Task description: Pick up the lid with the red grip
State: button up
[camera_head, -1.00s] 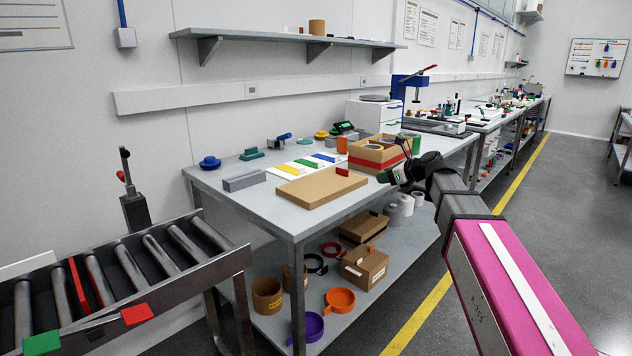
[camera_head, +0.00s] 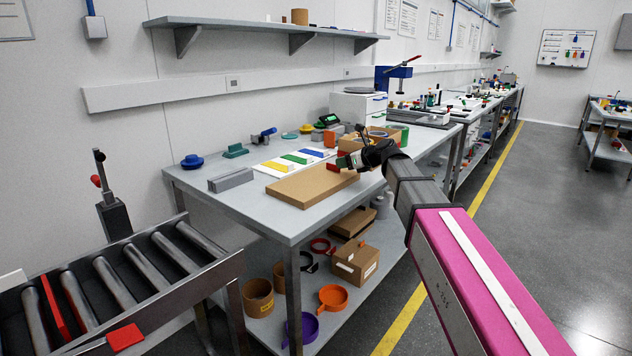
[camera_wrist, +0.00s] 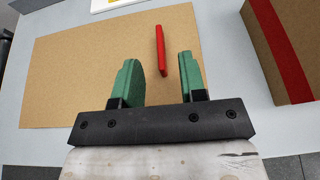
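The lid is a flat brown board (camera_head: 300,188) lying on the near part of the grey workbench. Its thin red grip (camera_head: 333,167) stands up from the top, close to my gripper (camera_head: 347,161). In the wrist view the lid (camera_wrist: 75,65) fills much of the picture, and the red grip (camera_wrist: 161,50) shows upright between and slightly beyond the two green fingers. My gripper (camera_wrist: 158,72) is open, with a wide gap and nothing held. The grip is nearer the right finger, and I see no contact. The lid's right end is partly hidden by my gripper in the head view.
A roller conveyor (camera_head: 120,285) stands at the left front.

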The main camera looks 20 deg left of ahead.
aim_at(335, 165)
jog(key=x, duration=0.5)
jog(key=shift+f, duration=0.25)
jog(key=shift+s, duration=0.1)
jog(key=shift+c, duration=0.3)
grip_shut()
jog(key=shift+r, duration=0.1)
